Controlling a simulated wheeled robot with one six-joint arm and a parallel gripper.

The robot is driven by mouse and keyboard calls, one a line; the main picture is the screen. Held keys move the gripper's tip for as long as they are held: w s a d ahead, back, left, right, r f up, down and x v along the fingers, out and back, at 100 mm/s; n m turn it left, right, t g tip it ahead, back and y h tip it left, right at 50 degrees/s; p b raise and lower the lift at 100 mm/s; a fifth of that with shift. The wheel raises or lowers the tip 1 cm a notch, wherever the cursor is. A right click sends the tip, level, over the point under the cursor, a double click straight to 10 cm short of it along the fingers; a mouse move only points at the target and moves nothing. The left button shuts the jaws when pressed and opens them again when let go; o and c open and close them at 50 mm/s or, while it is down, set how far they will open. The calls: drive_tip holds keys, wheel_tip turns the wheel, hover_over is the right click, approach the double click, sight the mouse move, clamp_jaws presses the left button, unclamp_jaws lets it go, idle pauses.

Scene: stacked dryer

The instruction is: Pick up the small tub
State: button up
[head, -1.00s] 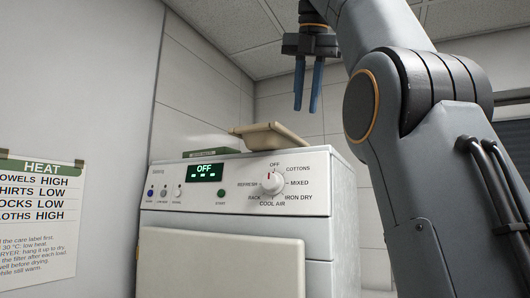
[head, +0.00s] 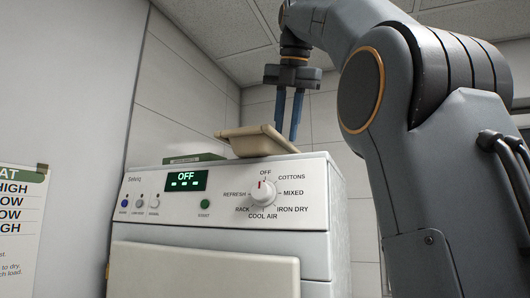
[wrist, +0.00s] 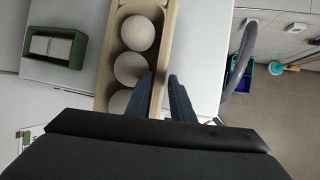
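A beige open tub (head: 250,143) sits on top of the dryer, near its right side. In the wrist view the tub (wrist: 108,60) is long and holds three pale round balls (wrist: 137,33). My gripper (head: 286,136) is open and points down at the tub's right end. In the wrist view the gripper (wrist: 160,77) has its left finger over the inside of the tub and its right finger outside the right wall. Its fingers are apart with the rim between them. I cannot tell whether either finger touches the tub.
A small green box (wrist: 56,46) with pale contents lies on the dryer top (wrist: 205,60), left of the tub. The dryer's front panel (head: 225,197) reads OFF. A wall with a notice (head: 22,215) stands at left. A blue bin (wrist: 240,78) is on the floor.

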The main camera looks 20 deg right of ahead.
sight(285, 140)
drive_tip(key=shift+x, duration=1.95)
clamp_jaws()
drive_tip(key=shift+r, duration=0.2)
